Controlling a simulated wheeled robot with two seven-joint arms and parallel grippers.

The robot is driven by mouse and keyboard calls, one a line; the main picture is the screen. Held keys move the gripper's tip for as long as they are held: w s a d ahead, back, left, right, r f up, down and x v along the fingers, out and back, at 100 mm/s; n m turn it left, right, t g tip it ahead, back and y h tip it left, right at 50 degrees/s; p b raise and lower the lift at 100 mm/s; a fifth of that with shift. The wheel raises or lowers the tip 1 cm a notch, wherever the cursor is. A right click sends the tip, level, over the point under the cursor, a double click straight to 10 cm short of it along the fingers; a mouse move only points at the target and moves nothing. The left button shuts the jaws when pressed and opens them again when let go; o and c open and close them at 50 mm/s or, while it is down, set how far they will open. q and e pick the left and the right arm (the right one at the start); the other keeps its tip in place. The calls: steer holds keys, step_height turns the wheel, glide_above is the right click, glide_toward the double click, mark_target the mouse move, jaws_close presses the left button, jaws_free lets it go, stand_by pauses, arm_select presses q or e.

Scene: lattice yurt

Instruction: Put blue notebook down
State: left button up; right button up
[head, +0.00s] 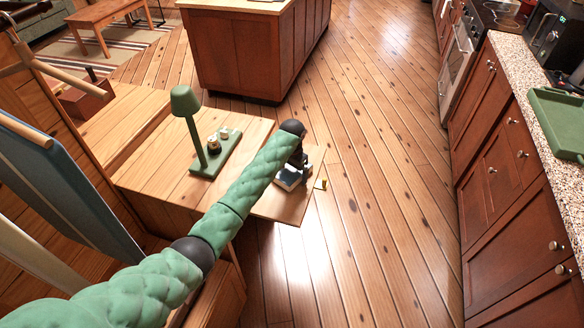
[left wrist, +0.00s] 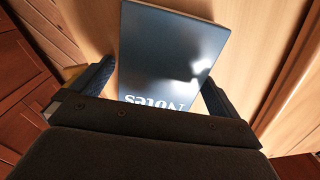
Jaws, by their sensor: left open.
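The blue notebook (left wrist: 165,50) lies flat on a light wooden surface in the left wrist view, dark blue with the word "Notes" on its cover. My left gripper (left wrist: 158,90) is open, with one finger on either side of the notebook's near end. In the head view the left gripper (head: 294,172) is over the right end of the wooden desk (head: 150,168), and the notebook is mostly hidden beneath it. I cannot tell whether the fingers touch the notebook. My right gripper is not in view.
A green lamp (head: 187,103) stands on a green base with small items on the desk. A kitchen island (head: 250,50) is behind, and a counter with a green tray (head: 560,120) is right. The floor between is clear.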

mark_target(292, 170)
arm_select(q)
steer(key=shift+r, duration=0.2)
step_height(292, 170, up, 2)
steer(key=shift+r+b, duration=0.15)
steer(key=shift+b, duration=0.55)
step_height(292, 170, up, 8)
steer(key=b, duration=0.2)
steer(key=shift+f+b, duration=0.2)
steer(key=shift+b, duration=0.2)
steer(key=shift+r, duration=0.95)
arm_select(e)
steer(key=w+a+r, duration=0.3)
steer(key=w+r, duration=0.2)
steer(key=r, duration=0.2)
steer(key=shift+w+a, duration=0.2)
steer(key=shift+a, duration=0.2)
arm_select(q)
steer(key=shift+f, duration=0.1)
